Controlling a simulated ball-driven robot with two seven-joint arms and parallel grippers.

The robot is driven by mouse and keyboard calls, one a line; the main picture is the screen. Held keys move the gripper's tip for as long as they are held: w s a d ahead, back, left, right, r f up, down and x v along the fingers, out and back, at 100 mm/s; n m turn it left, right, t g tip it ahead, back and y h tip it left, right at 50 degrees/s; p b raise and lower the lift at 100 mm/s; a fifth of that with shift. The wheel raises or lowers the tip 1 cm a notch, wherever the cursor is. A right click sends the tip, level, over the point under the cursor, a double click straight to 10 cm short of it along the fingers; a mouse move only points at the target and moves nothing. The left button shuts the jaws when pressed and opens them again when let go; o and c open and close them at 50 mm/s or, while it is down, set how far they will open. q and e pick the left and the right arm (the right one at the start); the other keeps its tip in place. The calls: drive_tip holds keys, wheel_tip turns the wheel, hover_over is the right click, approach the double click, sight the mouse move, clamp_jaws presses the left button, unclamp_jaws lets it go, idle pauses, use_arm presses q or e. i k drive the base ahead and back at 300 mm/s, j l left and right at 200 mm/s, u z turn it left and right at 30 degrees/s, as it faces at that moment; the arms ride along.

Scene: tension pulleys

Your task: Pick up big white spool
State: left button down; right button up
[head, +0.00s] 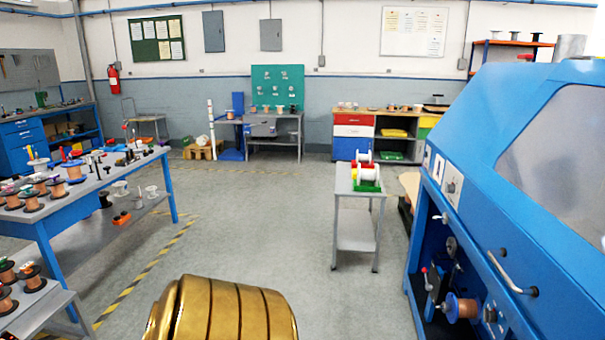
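A big white spool (369,174) lies on its side on top of a small grey cart (356,212), right of the picture's middle. Neither of my grippers is in view.
A big blue machine (520,180) with a copper spool (461,308) fills the right side. A blue-legged workbench (60,220) with copper spools stands left. A low table (45,305) is at lower left. The floor (240,225) between bench and cart is clear.

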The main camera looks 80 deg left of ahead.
sight(362, 175)
drive_tip(key=u, duration=2)
